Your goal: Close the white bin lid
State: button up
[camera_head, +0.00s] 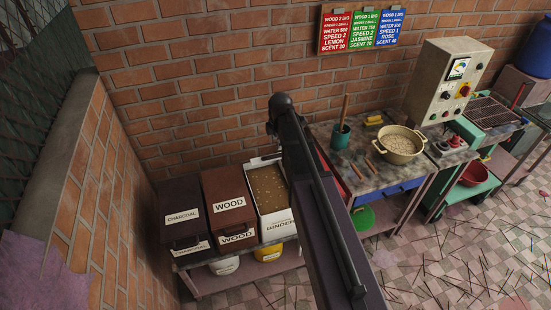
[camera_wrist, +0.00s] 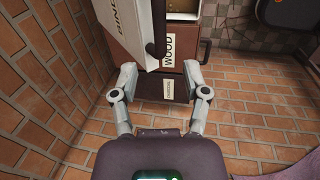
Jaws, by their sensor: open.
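The white bin (camera_head: 293,218) labelled BINDER stands open at the right end of a row of bins, with tan grainy material showing inside. A pale edge at its back looks like the raised lid (camera_head: 262,160). In the wrist view a white panel marked BINDER (camera_wrist: 120,14), likely the lid, stands at top left beside a black bar handle (camera_wrist: 151,28). My gripper (camera_wrist: 161,70) is open and empty, its fingers spread below the panel and apart from each other. In the head view my dark arm hides the gripper and part of the bin's right side.
The brown WOOD bin (camera_head: 229,195) and dark CHARCOAL bin (camera_head: 184,215) are closed, left of the white bin. Brick walls rise behind and at left. A workbench (camera_head: 350,180) with a bowl (camera_head: 399,146) and green cup (camera_head: 341,134) stands at right. Sticks litter the floor.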

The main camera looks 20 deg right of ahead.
aim_at(275, 155)
jog(key=shift+w+f+b, duration=0.25)
jog(key=shift+f+b, duration=1)
jog(key=shift+f, duration=0.1)
jog(key=shift+w+f+b, duration=0.25)
jog(key=shift+f+b, duration=0.95)
jog(key=shift+f, duration=0.1)
jog(key=shift+w+f+b, duration=0.25)
jog(key=shift+f+b, duration=1)
jog(key=shift+f, duration=0.1)
grip_shut()
